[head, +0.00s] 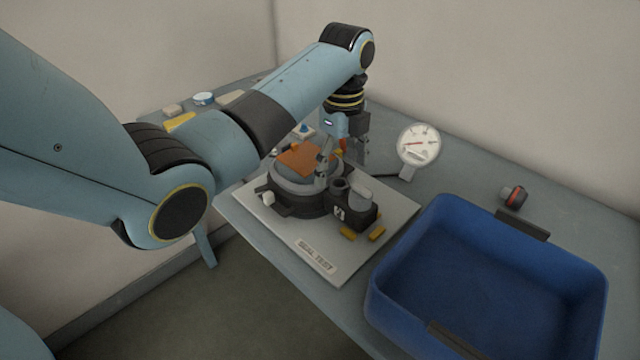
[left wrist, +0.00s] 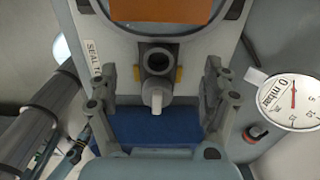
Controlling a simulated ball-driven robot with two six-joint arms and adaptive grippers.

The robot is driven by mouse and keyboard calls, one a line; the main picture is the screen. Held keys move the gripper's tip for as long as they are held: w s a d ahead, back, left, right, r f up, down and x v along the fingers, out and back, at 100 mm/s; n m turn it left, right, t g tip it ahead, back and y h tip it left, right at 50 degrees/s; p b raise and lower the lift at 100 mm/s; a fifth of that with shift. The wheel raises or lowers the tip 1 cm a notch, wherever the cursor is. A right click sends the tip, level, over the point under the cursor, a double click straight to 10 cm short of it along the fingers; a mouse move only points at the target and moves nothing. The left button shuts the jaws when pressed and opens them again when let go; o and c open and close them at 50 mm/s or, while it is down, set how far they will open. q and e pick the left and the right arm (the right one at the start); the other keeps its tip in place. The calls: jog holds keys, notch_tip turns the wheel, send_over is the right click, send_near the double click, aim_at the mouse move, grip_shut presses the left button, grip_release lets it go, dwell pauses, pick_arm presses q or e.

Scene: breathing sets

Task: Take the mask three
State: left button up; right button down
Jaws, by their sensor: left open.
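A dark mask (head: 290,200) with a grey rim and an orange patch on top sits on a white plate (head: 325,258) marked SEAL TEST. A black part with a round port and a small white label stands at its front; I cannot read the label surely as a three. My left gripper (head: 338,160) is open above the mask's right side, pointing down and partly hiding it. In the left wrist view, the round port (left wrist: 158,61) appears between the spread fingers of the left gripper (left wrist: 158,98), with nothing held. My right gripper is out of view.
A blue bin (head: 470,285) stands at the front right, looking empty. A round dial gauge (head: 418,146) stands behind the plate. A black and red knob (head: 514,197) lies farther right. Several small items lie at the back left of the grey table.

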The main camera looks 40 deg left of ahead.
aim_at(339, 193)
pick_arm(q)
jog(key=f, duration=0.7)
jog(key=shift+s+d+f, duration=0.15)
jog(key=shift+d+f, duration=0.05)
jog(key=shift+f, duration=0.05)
jog(key=shift+r, duration=0.1)
jog(key=c, duration=1.7)
